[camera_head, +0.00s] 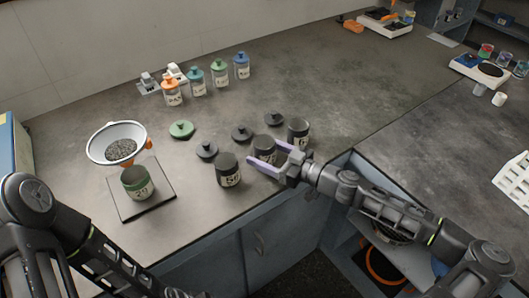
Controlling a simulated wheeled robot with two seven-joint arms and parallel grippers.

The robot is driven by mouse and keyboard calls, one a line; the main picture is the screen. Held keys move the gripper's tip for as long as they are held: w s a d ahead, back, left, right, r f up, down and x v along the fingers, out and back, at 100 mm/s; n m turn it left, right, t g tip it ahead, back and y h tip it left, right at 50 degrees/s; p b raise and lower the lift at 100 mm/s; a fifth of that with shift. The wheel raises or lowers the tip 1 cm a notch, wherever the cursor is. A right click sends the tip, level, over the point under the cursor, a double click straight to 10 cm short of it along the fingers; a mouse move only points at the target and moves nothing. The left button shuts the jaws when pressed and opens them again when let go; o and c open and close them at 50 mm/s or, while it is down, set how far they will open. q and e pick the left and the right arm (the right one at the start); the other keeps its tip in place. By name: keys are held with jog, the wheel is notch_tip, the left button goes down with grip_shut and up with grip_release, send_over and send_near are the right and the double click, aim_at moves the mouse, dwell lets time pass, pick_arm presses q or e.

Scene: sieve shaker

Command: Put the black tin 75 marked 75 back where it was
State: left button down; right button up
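Three dark tins stand near the front edge of the bench. One black tin (265,147) stands between the purple fingers of my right gripper (264,153), its label too small to read surely. Another black tin (228,170) is to its left and nearer the edge, and a third black tin (298,132) is to its right and farther back. I cannot tell by its marking which is the 75. My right gripper looks open, with its fingers on either side of the middle tin; contact is unclear. My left arm enters at lower left, its gripper out of view.
Dark lids (242,133) and a green lid (181,129) lie behind the tins. A sieve pan (117,143) and a green-banded tin (137,183) are at the dark plate (157,203) on the left. Several colour-capped bottles (219,74) stand at the back.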

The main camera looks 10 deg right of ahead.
jog(key=shift+r, duration=0.1)
jog(key=shift+r+p, duration=0.2)
jog(key=shift+p, duration=0.15)
jog(key=b+v, duration=0.2)
jog(key=v, duration=1)
jog(key=shift+f, duration=0.15)
